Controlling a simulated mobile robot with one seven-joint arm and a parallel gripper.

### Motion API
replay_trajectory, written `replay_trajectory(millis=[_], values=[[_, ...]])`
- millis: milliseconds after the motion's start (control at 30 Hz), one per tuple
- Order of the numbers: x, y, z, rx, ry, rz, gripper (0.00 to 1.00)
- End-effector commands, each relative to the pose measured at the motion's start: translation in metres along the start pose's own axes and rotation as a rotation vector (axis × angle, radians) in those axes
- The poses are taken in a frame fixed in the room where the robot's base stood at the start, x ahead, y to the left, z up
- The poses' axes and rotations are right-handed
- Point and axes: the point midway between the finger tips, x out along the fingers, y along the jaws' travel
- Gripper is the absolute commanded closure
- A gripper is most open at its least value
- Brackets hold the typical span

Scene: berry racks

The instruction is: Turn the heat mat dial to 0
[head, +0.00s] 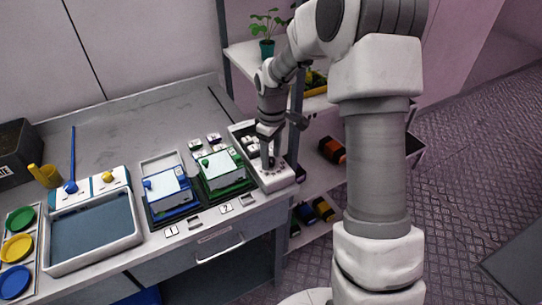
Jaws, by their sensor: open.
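A white panel (277,181) lies along the right end of the bench, with small dark marks near its front. I take it for the heat mat control, but the frame is too coarse to read any numbers. My gripper (268,157) points down over this panel. It is open, and I cannot tell whether it touches anything. A small dark shape shows just under the fingertips. The dial itself is hidden or too small to make out there, and so is its setting.
A green box (223,172) and a blue box (170,190) stand left of the panel. A grey-blue tray (93,228) lies further left, near colored discs (17,247). A shelf rack (250,56) with a potted plant (266,45) stands behind.

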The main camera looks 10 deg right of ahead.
Motion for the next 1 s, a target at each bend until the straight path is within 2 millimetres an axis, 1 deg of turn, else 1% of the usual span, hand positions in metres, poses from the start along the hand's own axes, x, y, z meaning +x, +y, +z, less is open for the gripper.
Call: replay_trajectory(millis=[100,333,467,500,567,600,667,700,1000], values=[[0.0039,-0.0003,0.0002,0.0,-0.001,0.0,0.37],[0.004,-0.0003,0.0001,0.0,0.0,0.0,0.37],[0.0039,-0.0003,0.0,0.0,0.0,0.0,0.6],[0.0039,-0.0003,0.0,0.0,0.0,0.0,0.68],[0.0038,-0.0003,0.0,0.0,0.0,0.0,0.78],[0.0038,-0.0002,0.0,0.0,0.0,0.0,0.86],[0.0037,-0.0002,-0.0001,0.0,0.0,0.0,0.96],[0.0037,-0.0002,-0.0001,0.0,0.0,0.0,1.0],[0.0036,-0.0001,-0.0002,0.012,0.001,0.0,1.0]])
